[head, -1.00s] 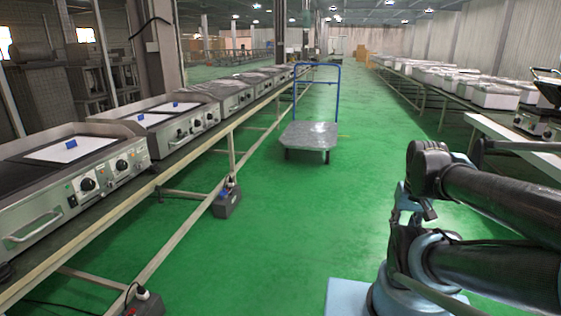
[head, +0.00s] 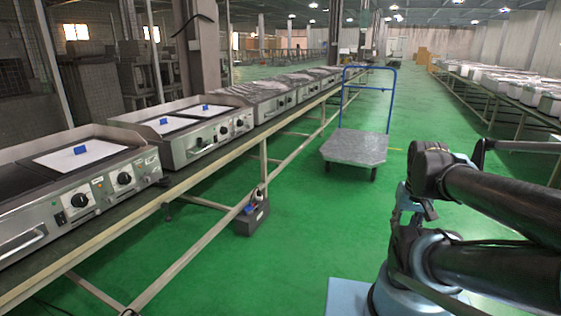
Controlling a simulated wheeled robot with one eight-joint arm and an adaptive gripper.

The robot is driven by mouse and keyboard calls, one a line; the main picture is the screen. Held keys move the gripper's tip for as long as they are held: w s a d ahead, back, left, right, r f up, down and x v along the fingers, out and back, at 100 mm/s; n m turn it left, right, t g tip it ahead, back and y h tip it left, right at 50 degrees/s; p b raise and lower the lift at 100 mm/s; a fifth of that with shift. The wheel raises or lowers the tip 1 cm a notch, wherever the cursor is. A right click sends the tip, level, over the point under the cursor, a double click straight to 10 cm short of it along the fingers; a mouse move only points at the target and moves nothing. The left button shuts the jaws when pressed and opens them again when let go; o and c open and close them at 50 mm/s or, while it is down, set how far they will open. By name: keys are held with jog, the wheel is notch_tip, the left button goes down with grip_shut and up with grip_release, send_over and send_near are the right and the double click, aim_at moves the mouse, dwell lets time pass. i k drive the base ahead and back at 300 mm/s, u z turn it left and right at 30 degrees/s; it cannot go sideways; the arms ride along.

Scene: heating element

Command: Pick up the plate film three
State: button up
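The nearer plate film (head: 95,157) is on the closest griddle (head: 110,192). The farther plate film (head: 172,125) is on the second griddle (head: 222,134). I cannot tell which of them is film three. My arm is folded at the lower right, over the floor and apart from the bench. My gripper's fingertips do not show.
A grey platform trolley (head: 354,147) with a blue handle stands in the aisle. A dark box (head: 252,216) sits under the left bench's rail (head: 185,208). Green floor (head: 290,235) is clear between bench and arm.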

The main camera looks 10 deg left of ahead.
aim_at(72, 158)
jog(key=u, duration=0.4)
jog(key=i, duration=1.15)
jog(key=u, duration=1.1)
jog(key=i, duration=0.8)
jog(key=u, duration=0.9)
jog(key=i, duration=0.5)
jog(key=u, duration=0.2)
